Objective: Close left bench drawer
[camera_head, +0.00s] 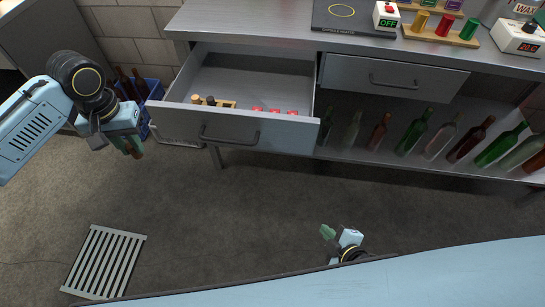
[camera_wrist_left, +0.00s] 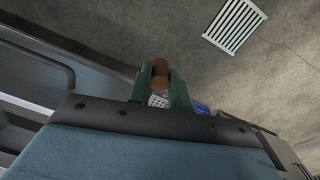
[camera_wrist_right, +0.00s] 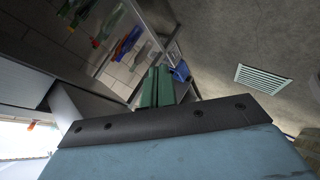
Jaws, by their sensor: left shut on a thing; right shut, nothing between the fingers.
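The left bench drawer (camera_head: 175,122) is pulled out, with its inside showing in the head view. Its bar handle (camera_head: 229,138) is on the front panel. A grey front with a bar handle (camera_wrist_left: 48,62) also shows at the left of the left wrist view. My left gripper (camera_head: 131,147) is just left of the drawer front, apart from the handle. It is shut on a small brown rounded thing (camera_wrist_left: 160,67) that I cannot name for sure. My right gripper (camera_head: 328,232) is low in front of the bench, shut and empty; its fingers (camera_wrist_right: 156,86) show pressed together.
The drawer holds a small wooden holder (camera_head: 224,103) and several red items (camera_head: 275,112). The right drawer (camera_head: 395,77) is shut. Several bottles (camera_head: 414,132) stand on the shelf below. A blue crate (camera_head: 150,90) with bottles is behind my left arm. A floor grate (camera_head: 104,262) lies on otherwise open floor.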

